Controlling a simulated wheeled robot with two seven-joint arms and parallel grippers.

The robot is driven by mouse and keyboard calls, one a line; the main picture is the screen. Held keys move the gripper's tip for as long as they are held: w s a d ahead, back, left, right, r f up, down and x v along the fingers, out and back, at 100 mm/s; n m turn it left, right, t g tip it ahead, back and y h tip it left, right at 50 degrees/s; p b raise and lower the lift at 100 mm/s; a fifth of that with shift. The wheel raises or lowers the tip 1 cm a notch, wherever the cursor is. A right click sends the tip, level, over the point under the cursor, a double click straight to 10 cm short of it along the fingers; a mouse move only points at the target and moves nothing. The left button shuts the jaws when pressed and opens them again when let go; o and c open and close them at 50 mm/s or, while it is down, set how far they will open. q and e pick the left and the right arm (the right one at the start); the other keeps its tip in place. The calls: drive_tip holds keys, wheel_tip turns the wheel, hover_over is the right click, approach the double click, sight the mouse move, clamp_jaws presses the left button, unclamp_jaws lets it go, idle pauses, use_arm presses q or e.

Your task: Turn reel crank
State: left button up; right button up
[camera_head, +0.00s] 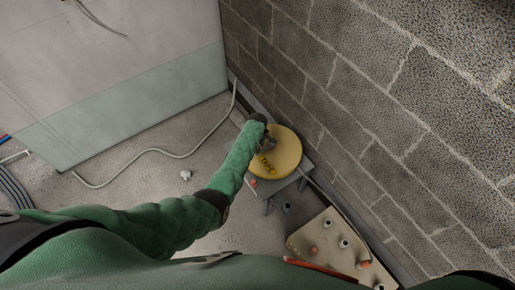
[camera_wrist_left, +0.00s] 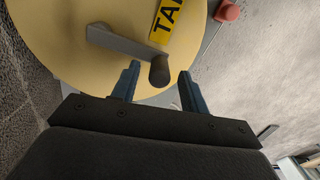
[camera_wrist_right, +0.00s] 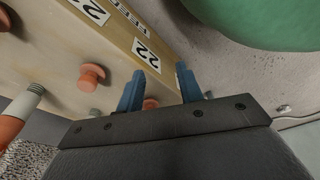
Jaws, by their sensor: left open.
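The yellow reel (camera_head: 287,150) sits on a grey stand (camera_head: 262,187) beside the block wall. Its face fills the upper part of the left wrist view (camera_wrist_left: 75,65), with a black-on-yellow label (camera_wrist_left: 176,18). A grey crank arm (camera_wrist_left: 122,40) runs across it to a dark round handle (camera_wrist_left: 160,71). My left gripper (camera_head: 267,141) is over the reel; in its wrist view its open fingers (camera_wrist_left: 158,82) stand on either side of the handle's end, with gaps showing. My right gripper (camera_wrist_right: 160,88) is open and empty near a tan labelled panel.
The tan panel (camera_head: 312,232) with orange knobs lies right of the stand; a knob (camera_wrist_right: 91,76) also shows in the right wrist view. A pale hose (camera_head: 150,151) curves across the floor. The block wall (camera_head: 350,100) bounds the right side. Floor left of the reel is mostly clear.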

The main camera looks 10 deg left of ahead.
use_arm(q)
wheel_tip(320, 180, up, 4)
drive_tip(key=shift+r+b, duration=0.25)
drive_tip(key=shift+b, duration=0.1)
drive_tip(key=shift+r, duration=0.75)
drive_tip(key=shift+w+m, duration=0.3)
drive_tip(key=shift+m, duration=0.5)
drive_tip(key=w+r+m+t+h, duration=0.1)
drive_tip(key=w+r+m+t, duration=0.5)
drive_tip(key=w+m, duration=0.2)
drive_tip(key=s+a+f+m+g+b, duration=0.1)
drive_tip(key=s+a+f, duration=0.2)
drive_tip(key=s+f, duration=0.7)
drive_tip(key=s+a+f+g+b, duration=0.1)
drive_tip(key=s+a+f, duration=0.2)
drive_tip(key=s+f, duration=0.7)
drive_tip(key=s+a+f+m+g, duration=0.1)
drive_tip(key=s+a+f, duration=0.3)
drive_tip(key=s, duration=3.3)
wheel_tip(320, 180, down, 6)
drive_tip(key=shift+f+m+g+y+b, duration=0.15)
drive_tip(key=shift+m+g+y+b, duration=0.2)
drive_tip(key=shift+g, duration=0.25)
use_arm(e)
drive_tip(key=w+a+r, duration=0.3)
drive_tip(key=w+r, duration=0.1)
drive_tip(key=r, duration=0.2)
drive_tip(key=shift+w+r, duration=0.25)
